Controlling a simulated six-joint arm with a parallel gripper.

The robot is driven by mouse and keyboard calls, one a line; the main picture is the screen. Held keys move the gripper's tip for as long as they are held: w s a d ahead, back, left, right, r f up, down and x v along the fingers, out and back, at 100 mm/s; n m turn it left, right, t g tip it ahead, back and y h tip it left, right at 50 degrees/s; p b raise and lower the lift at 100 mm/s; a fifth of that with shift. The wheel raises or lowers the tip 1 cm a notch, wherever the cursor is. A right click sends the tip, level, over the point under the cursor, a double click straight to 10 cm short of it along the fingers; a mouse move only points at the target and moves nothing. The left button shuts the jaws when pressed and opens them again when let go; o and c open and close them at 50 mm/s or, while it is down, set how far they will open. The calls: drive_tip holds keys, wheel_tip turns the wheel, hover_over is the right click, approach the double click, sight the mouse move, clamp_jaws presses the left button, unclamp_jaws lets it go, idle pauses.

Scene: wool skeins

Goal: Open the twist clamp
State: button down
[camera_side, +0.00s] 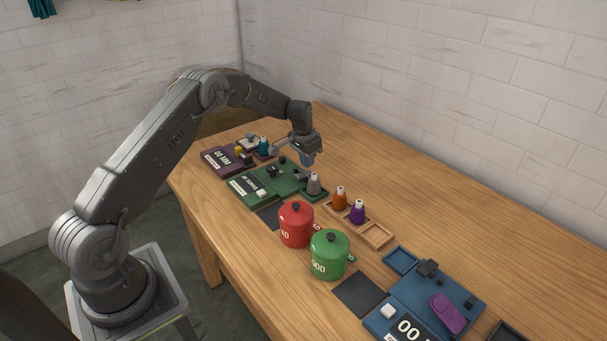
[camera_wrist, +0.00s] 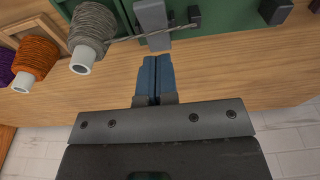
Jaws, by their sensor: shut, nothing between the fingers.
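My gripper (camera_side: 307,160) is above the green station (camera_side: 262,186) near the far end of the table. In the wrist view its two blue fingers (camera_wrist: 154,80) are pressed together with nothing between them. Just beyond the fingertips is a grey block (camera_wrist: 152,24) on the green station, which looks like the twist clamp; I cannot tell how far it is turned. A strand of grey yarn runs from the grey spool (camera_wrist: 92,32) to this block. The fingertips appear apart from the block. The grey spool also shows in the side view (camera_side: 314,184).
A red pot (camera_side: 296,226) and green pot (camera_side: 329,257) stand nearer the camera. Orange (camera_side: 340,198) and purple (camera_side: 357,212) spools stand in a wooden tray. A purple station (camera_side: 217,161) with a teal spool (camera_side: 263,145) lies beyond; a blue station (camera_side: 410,300) is in front. The table's right side is clear.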

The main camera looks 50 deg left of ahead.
drive_tip(key=shift+r, duration=2.2)
wheel_tip(320, 180, up, 13)
hover_over(307, 173)
drive_tip(key=s+d, duration=0.5)
drive_tip(key=d, duration=0.3)
drive_tip(key=s+d+r+t, duration=0.2)
drive_tip(key=s+d+r, duration=0.4)
drive_tip(key=s+r, duration=0.2)
drive_tip(key=s+d+t, duration=0.1)
drive_tip(key=s+d, duration=0.3)
drive_tip(key=s, duration=0.8)
drive_tip(key=s+d, duration=0.4)
drive_tip(key=s, duration=0.8)
drive_tip(key=shift+d+r+t, duration=0.3)
drive_tip(key=shift+d+t, duration=0.1)
